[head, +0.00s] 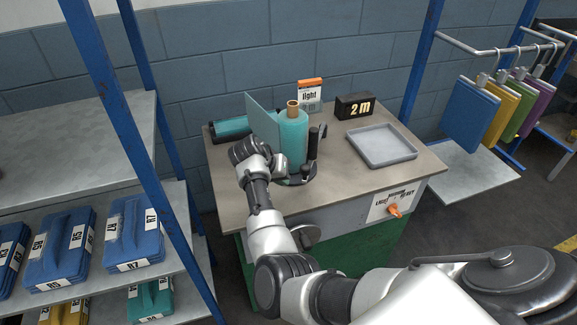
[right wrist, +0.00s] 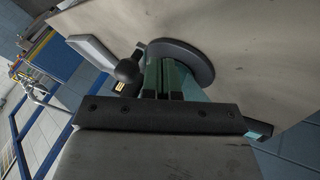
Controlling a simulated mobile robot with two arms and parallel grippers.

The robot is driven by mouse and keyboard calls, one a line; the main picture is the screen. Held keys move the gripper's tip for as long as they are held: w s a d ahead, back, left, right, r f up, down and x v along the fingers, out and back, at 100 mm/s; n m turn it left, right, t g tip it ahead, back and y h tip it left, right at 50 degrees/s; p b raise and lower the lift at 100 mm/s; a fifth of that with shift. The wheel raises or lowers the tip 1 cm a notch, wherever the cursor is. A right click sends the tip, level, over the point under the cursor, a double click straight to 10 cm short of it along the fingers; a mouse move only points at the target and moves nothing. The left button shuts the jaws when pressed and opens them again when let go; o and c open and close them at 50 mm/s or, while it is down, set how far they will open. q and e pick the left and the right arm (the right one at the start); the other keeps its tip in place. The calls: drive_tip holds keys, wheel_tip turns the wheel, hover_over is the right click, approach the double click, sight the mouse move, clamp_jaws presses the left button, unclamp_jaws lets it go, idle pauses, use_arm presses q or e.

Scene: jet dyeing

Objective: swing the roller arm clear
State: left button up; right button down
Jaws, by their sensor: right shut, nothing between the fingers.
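A teal roll (head: 292,140) with a brown core stands upright on a dark round base (head: 298,180) on the table. A dark upright post (head: 313,143) stands close to its right side, with a small dark knob (head: 306,170) low in front; I take these for the roller arm, but its pivot is unclear. My right gripper (head: 250,150) is shut and empty, just left of the roll; contact cannot be told. In the right wrist view, a black ball knob (right wrist: 127,70) and a dark disc (right wrist: 190,58) show beyond the gripper. My left gripper is out of view.
A teal sheet (head: 262,115) stands behind the gripper, and a teal roll (head: 230,128) lies at the back left. A grey tray (head: 382,145), a "2 m" block (head: 354,106) and a "light" card (head: 310,96) share the table (head: 345,178). A blue rack post (head: 130,130) rises left.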

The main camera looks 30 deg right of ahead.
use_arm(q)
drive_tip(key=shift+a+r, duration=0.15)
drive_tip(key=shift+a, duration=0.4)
use_arm(e)
drive_tip(key=w+a+r+m, duration=0.1)
drive_tip(key=w+a+r, duration=0.3)
drive_tip(key=r, duration=0.5)
drive_tip(key=shift+w+a+g, duration=0.25)
drive_tip(key=shift+w+g, duration=0.05)
drive_tip(key=shift+w, duration=0.05)
drive_tip(key=shift+f, duration=0.1)
use_arm(q)
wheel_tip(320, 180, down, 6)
drive_tip(key=b, duration=0.6)
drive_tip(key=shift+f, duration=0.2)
use_arm(e)
drive_tip(key=s+d+f, duration=0.2)
drive_tip(key=d+f, duration=0.6)
drive_tip(key=d, duration=0.1)
drive_tip(key=shift+s, duration=0.35)
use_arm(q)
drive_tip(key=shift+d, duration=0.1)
use_arm(e)
drive_tip(key=shift+f, duration=0.15)
